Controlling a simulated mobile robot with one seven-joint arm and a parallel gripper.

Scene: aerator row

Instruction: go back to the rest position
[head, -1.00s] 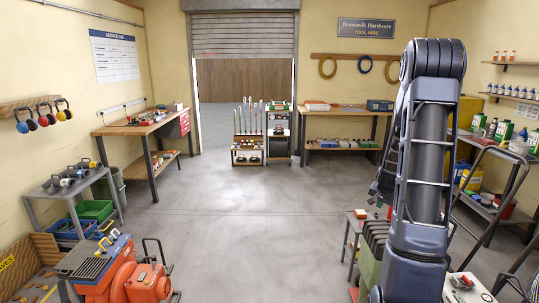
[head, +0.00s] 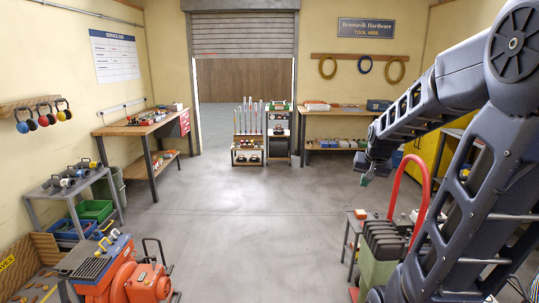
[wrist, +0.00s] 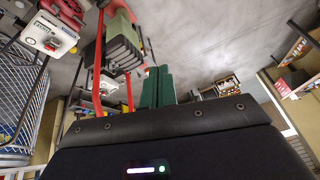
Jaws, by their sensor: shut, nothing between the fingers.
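My gripper (head: 366,181) is at the end of my raised arm, right of centre in the head view, held in the air over the floor. In the wrist view its two green fingers (wrist: 158,88) lie side by side, shut with nothing between them. A green-grey machine with a red hoop handle (head: 381,243) stands below and to the right of it in the head view. The same machine (wrist: 119,42) shows left of the fingers in the wrist view.
An orange machine (head: 130,275) stands at front left. A grey cart (head: 75,190) and a wooden workbench (head: 145,124) line the left side. A tool rack (head: 249,142) stands near the shutter door. The middle floor (head: 245,205) is clear. A wire basket (wrist: 22,105) shows at left in the wrist view.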

